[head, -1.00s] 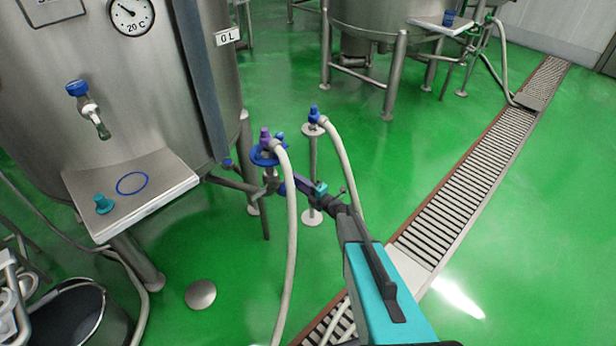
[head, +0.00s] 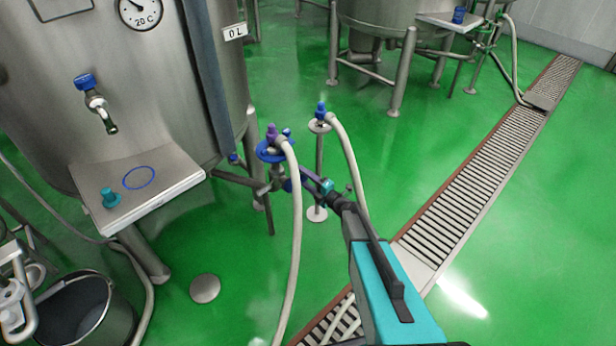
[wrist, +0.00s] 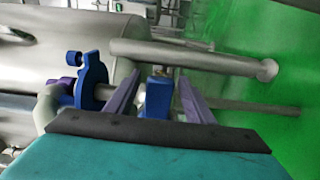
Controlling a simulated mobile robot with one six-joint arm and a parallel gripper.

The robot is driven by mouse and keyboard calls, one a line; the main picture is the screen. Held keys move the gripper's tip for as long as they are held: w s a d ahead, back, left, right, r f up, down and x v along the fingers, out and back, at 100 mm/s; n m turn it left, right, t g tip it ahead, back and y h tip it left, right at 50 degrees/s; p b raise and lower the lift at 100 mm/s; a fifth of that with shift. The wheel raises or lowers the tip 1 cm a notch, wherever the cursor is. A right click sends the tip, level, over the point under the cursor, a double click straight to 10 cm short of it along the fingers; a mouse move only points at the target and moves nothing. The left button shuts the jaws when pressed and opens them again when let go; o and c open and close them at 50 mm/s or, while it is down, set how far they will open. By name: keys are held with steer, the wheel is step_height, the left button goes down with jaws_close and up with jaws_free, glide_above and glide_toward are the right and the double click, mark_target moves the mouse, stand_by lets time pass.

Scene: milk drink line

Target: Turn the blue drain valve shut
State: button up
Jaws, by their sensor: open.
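The blue drain valve handle (wrist: 158,96) shows in the wrist view, between the two purple fingers of my open gripper (wrist: 156,90). There is a gap on each side, and the handle's lower part is hidden behind my gripper body. A metal pipe runs behind it. In the head view my gripper (head: 306,181) reaches the pipework below the tank, and the handle is mostly hidden there. A blue round plate (head: 268,155) with a purple-topped hose fitting (head: 272,132) sits just left of my gripper. The plate also shows in the wrist view (wrist: 95,82).
A pale hose (head: 295,240) hangs down left of my arm. A second hose (head: 350,165) runs from a stand with a blue top (head: 321,108). The tank (head: 150,60) and its shelf (head: 155,210) are at left. A floor drain grate (head: 460,180) is at right.

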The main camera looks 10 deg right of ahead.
steer(key=shift+s, duration=0.1)
steer(key=v, duration=1.3)
steer(key=shift+s+d+b, duration=0.2)
steer(key=shift+d+b, duration=0.1)
steer(key=shift+b, duration=0.05)
